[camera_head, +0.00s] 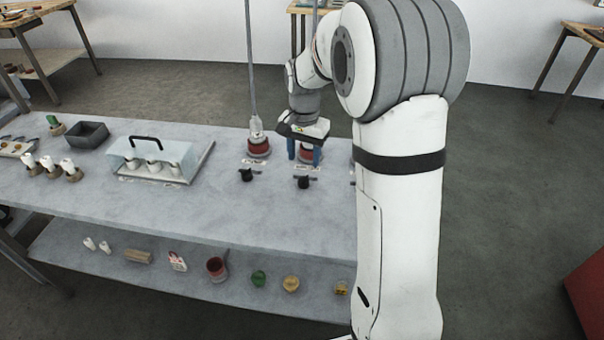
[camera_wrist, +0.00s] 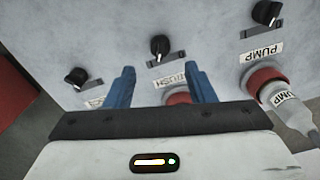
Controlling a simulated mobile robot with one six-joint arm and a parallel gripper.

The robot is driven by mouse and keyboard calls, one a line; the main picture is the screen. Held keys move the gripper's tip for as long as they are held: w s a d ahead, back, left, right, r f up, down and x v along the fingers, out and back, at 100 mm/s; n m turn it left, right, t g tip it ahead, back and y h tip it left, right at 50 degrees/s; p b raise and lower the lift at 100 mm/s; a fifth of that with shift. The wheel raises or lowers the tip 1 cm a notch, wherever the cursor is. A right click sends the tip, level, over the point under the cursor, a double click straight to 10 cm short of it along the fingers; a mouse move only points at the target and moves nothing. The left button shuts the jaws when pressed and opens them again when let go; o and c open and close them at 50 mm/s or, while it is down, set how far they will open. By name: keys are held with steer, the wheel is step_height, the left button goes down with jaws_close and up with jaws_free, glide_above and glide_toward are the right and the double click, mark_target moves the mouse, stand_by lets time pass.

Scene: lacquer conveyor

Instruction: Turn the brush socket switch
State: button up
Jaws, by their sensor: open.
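The brush switch is a black knob (camera_head: 303,182) on the grey bench top. It also shows in the wrist view (camera_wrist: 160,46), just beyond the fingertips, with a white label (camera_wrist: 170,80) partly hidden and reading "USH". The red brush socket (camera_wrist: 178,97) shows between my fingers, mostly covered by the gripper body. My gripper (camera_head: 304,160) is open, its two blue fingers pointing down around the socket area, behind the knob in the head view. In the wrist view the gripper (camera_wrist: 160,73) has nothing between its tips but bench, label and socket. The knob is untouched.
The pump switch (camera_head: 246,174) and the red pump socket (camera_head: 258,148), with a plug and hanging cable, stand to the left. A third knob (camera_wrist: 76,76) is at the wrist view's left. A clear-covered case (camera_head: 155,160) stands further left. The bench front is clear.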

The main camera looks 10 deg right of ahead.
mark_target(304, 177)
step_height(304, 177, down, 8)
steer(key=shift+r, duration=0.15)
steer(key=shift+c, duration=0.2)
steer(key=c, duration=0.9)
